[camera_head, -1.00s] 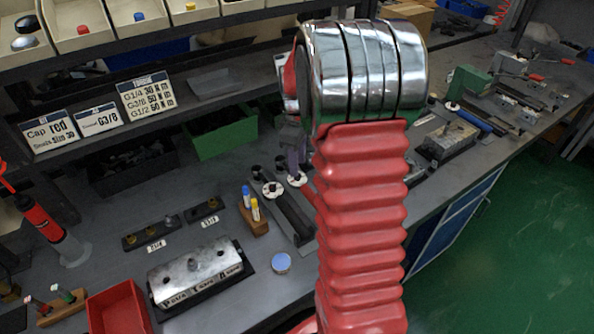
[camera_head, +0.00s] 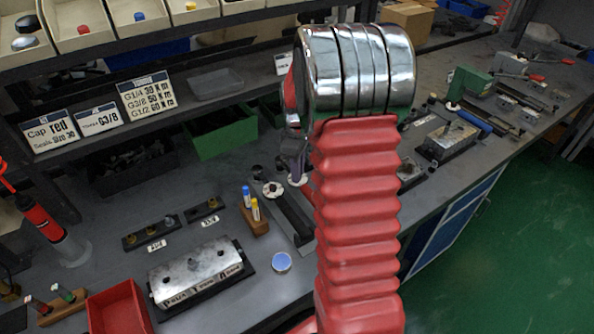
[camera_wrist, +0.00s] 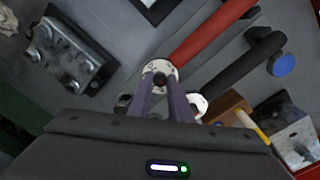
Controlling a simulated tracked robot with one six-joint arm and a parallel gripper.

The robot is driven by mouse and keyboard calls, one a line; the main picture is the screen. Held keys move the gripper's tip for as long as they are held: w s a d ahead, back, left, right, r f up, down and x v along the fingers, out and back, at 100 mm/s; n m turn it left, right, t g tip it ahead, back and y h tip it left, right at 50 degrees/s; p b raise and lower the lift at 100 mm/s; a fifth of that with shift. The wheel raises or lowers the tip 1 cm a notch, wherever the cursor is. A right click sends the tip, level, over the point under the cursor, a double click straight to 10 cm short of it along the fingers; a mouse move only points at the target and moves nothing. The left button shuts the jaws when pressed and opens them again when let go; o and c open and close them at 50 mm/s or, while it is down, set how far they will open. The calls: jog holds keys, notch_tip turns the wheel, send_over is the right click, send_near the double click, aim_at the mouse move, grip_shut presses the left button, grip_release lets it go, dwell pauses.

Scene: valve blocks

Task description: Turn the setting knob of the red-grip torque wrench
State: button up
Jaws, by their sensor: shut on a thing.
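The red-grip torque wrench (camera_wrist: 208,38) lies on the bench, its red handle running to the upper right in the wrist view. Its white dial (camera_wrist: 167,66) has a small dark setting knob (camera_wrist: 160,80) at the middle. My gripper (camera_wrist: 161,84) points down with its two purple fingers shut on this knob. In the head view my gripper (camera_head: 294,160) is over the white dial (camera_head: 297,180), and my arm hides most of the red handle. A black-grip torque wrench (camera_wrist: 238,65) lies beside it, with its own white dial (camera_wrist: 197,104) close to one finger.
A metal block (camera_head: 200,271) and a blue-topped round tin (camera_head: 281,262) lie on the near bench. A wooden holder (camera_head: 255,221) with blue and yellow markers stands left of the wrenches. A red bin (camera_head: 118,305) is at the front left. A shelf with label cards (camera_head: 147,95) runs behind.

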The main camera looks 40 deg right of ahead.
grip_shut()
jog(key=shift+a, duration=0.2)
jog(key=shift+d, duration=0.2)
